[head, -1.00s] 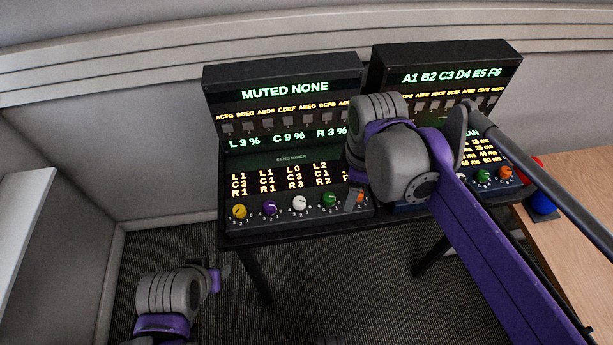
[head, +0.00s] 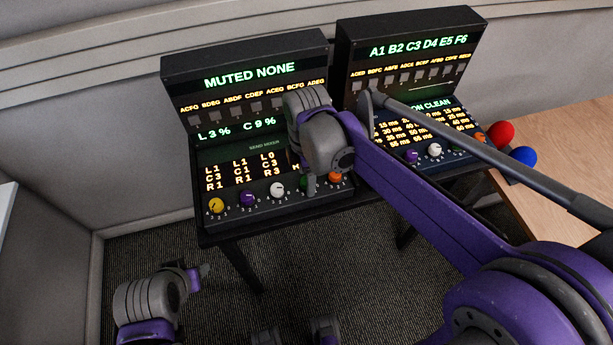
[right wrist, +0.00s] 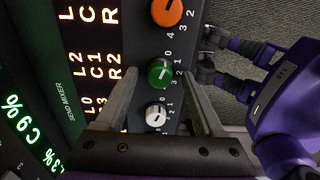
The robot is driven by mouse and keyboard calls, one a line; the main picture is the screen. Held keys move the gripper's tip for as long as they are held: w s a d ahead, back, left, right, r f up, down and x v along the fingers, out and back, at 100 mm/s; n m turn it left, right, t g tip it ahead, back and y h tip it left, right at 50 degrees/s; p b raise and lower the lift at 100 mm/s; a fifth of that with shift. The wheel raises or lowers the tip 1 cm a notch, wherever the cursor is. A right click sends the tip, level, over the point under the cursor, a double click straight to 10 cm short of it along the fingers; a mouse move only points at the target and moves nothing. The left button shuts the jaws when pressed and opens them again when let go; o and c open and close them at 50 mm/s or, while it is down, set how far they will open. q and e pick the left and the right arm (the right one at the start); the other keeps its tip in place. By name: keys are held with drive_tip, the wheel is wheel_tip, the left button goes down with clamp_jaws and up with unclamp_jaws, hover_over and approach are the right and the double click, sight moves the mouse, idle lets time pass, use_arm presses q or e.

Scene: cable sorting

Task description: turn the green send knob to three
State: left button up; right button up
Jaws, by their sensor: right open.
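The green send knob (right wrist: 160,73) is on the left console's knob row, between the white and orange knobs. In the right wrist view it lies between the tips of my right gripper (right wrist: 160,88), whose fingers are spread and apart from it. I cannot read its pointer for certain. In the head view the right gripper (head: 310,184) hangs over that row and mostly hides the green knob (head: 304,184). My left gripper (head: 203,276) is low at the left, away from the consoles; its jaws are too unclear to judge.
The white knob (right wrist: 157,115) and orange knob (right wrist: 167,12) flank the green one closely. Yellow (head: 216,205) and purple (head: 247,198) knobs sit further left. A second console (head: 410,70) stands to the right. Red (head: 502,132) and blue (head: 524,156) balls are by the wooden table (head: 570,150).

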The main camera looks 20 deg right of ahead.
drive_tip(key=shift+f, duration=0.25)
clamp_jaws()
